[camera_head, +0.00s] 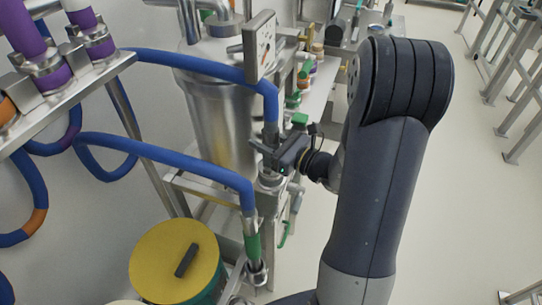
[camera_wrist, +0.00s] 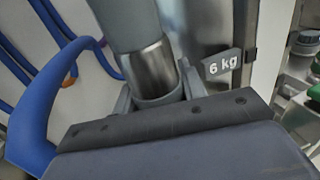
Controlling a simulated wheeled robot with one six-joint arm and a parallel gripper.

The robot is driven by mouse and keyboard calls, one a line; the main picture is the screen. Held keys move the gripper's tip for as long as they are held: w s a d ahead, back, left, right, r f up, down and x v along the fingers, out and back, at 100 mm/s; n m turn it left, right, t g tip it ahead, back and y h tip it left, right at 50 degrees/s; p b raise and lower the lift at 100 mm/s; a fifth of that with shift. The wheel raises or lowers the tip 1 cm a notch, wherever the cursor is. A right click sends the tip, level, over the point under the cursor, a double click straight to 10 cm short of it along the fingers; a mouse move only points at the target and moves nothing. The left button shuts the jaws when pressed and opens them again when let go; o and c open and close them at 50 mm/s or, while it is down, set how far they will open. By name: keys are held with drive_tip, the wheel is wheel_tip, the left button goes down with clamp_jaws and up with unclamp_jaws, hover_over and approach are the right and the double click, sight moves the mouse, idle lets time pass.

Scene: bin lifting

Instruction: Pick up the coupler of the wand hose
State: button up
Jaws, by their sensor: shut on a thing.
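The blue hose (camera_head: 195,66) runs from the upper left and bends down to a steel coupler (camera_head: 271,128). My gripper (camera_head: 268,150) is shut on this coupler, beside the steel vessel. In the wrist view the coupler (camera_wrist: 149,70) stands between the two fingers of my gripper (camera_wrist: 158,88), one on each side. The coupler's lower end is hidden by the gripper body in the wrist view. I cannot tell whether it is seated on something below.
A second blue hose (camera_head: 165,155) ends in a green and steel fitting (camera_head: 252,245) below. A yellow-topped drum (camera_head: 160,265) stands lower left. A steel vessel (camera_head: 217,120) is behind. A "6 kg" tag (camera_wrist: 222,66) sits close right of the coupler. Open floor (camera_head: 465,200) lies right.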

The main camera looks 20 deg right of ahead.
drive_tip(key=shift+w+r, duration=0.1)
drive_tip(key=shift+r, duration=0.1)
drive_tip(key=shift+c, duration=0.5)
drive_tip(key=shift+r, duration=4.85)
